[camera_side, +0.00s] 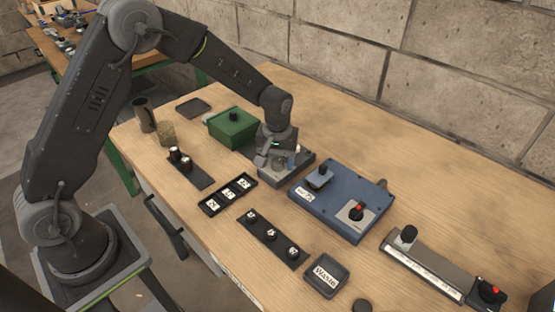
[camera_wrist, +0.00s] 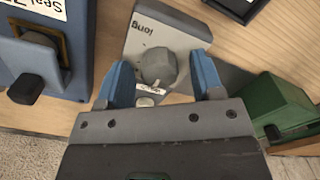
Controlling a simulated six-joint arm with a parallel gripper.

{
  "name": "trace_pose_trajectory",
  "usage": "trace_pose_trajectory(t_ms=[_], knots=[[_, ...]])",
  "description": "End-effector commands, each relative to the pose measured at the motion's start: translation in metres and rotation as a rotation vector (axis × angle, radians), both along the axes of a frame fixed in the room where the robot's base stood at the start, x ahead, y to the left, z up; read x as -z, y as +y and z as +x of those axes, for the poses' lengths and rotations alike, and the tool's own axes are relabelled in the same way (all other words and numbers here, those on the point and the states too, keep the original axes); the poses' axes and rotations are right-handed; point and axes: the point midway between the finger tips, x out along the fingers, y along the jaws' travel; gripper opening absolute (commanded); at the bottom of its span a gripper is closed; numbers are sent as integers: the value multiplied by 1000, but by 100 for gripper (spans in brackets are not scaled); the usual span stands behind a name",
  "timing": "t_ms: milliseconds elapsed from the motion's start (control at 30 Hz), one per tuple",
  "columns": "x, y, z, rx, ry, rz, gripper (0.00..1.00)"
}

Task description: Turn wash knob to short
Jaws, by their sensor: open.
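The wash knob (camera_wrist: 158,68) is a grey faceted knob on a grey panel (camera_wrist: 178,20) in the wrist view. The word "long" shows upside down on the panel, beyond the knob. A small white label lies at the knob's near edge, its text too small to read. My gripper (camera_wrist: 160,72) is open, with one blue finger on each side of the knob. I cannot tell whether either finger touches it. In the side view my gripper (camera_side: 280,162) is down over the grey panel (camera_side: 300,168) and mostly hides the knob.
A blue box (camera_side: 330,205) with a clasp and a red-topped knob stands right of the panel. A green lidded box (camera_side: 234,128) stands close on the other side. Black trays with labelled pieces lie in front. A long grey slider unit (camera_side: 430,268) is at the right.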

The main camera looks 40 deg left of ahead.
Motion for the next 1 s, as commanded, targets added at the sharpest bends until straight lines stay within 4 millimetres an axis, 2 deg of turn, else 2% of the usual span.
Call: trace_pose_trajectory(t_ms=[133,633,1000], knots=[[0,0,0,0,0,0,60],[0,0,0,0,1,0,12],[0,0,0,63,2,0,12]])
